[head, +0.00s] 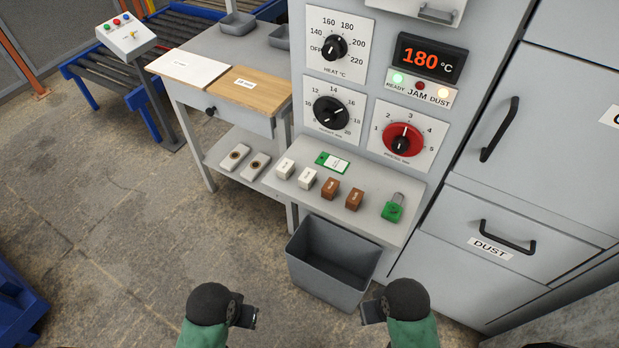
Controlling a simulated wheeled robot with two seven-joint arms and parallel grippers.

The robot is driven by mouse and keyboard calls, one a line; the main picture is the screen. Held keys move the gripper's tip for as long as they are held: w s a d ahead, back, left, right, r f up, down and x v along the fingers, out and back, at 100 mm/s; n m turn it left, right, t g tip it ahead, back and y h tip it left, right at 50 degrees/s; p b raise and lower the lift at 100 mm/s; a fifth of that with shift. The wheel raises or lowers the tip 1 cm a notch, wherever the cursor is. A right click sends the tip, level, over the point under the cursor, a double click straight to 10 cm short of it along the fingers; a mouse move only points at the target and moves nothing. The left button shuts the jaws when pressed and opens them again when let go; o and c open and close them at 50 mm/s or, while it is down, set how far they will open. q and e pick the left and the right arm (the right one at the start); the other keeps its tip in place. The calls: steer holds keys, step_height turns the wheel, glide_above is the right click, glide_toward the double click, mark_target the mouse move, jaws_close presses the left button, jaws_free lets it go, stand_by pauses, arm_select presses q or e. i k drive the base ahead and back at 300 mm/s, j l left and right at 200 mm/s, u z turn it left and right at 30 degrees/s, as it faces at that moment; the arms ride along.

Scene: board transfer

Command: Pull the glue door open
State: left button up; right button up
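A tall grey door (555,125) with a black vertical bar handle (500,129) is at the upper right of the grey machine. It looks shut. A white label (613,116) on it is cut off by the picture edge; only its first letter shows, a G or C. My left gripper (246,315) and my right gripper (372,311) are at the bottom of the view, over the floor in front of the machine. Both are well apart from the door and seem to hold nothing. Their finger gaps are not clear.
Below the door is a closed drawer labelled DUST (490,248) with its own black handle.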

mark_target(547, 137)
steer(key=z, duration=1.6)
